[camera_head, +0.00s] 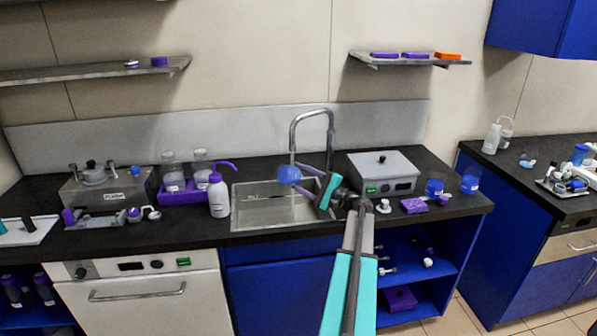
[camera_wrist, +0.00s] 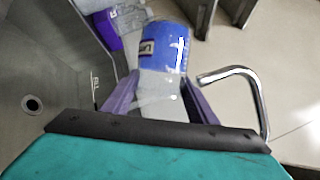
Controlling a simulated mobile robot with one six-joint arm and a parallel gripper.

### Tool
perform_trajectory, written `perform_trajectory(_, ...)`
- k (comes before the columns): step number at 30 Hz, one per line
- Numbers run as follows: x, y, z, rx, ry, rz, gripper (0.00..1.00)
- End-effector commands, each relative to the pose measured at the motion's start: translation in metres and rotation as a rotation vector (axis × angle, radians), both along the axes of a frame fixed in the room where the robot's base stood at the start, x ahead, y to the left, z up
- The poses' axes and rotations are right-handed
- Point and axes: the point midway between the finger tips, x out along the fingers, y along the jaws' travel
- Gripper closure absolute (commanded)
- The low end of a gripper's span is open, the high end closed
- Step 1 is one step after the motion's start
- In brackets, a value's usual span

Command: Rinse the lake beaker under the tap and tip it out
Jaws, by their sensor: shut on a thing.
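My gripper (camera_head: 303,179) is shut on a beaker with a blue part (camera_head: 288,175), held above the sink (camera_head: 245,212) and clear of its floor. In the wrist view the beaker (camera_wrist: 165,48) sits between my purple fingers (camera_wrist: 158,106), its blue part farther from me and a clear part nearer. It carries a small dark label, too blurred to read surely. The beaker looks tilted; how far I cannot tell. The tap (camera_head: 312,114) arches over, its spout end just above the beaker. The metal tap pipe also shows in the wrist view (camera_wrist: 262,92). Running water cannot be made out.
A purple-capped wash bottle (camera_head: 218,194) stands left of the sink. A grey box instrument (camera_head: 383,173) stands to its right, with two blue beakers (camera_head: 434,187) (camera_head: 470,184) beyond. The sink's drain (camera_wrist: 32,104) is clear. A low shelf (camera_head: 400,63) hangs above right.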

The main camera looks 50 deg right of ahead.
Motion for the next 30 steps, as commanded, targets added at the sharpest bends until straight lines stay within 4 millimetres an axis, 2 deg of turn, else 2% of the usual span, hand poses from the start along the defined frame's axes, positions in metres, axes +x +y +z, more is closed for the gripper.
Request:
perform_trajectory(1,-0.0002,-0.0002,0.0051,0.001,-0.001,0.000,0.71)
perform_trajectory(22,-0.0007,0.0007,0.0002,-0.006,0.000,-0.001,0.71)
perform_trajectory(30,-0.0001,0.0047,0.0023,-0.114,0.020,-0.001,0.71)
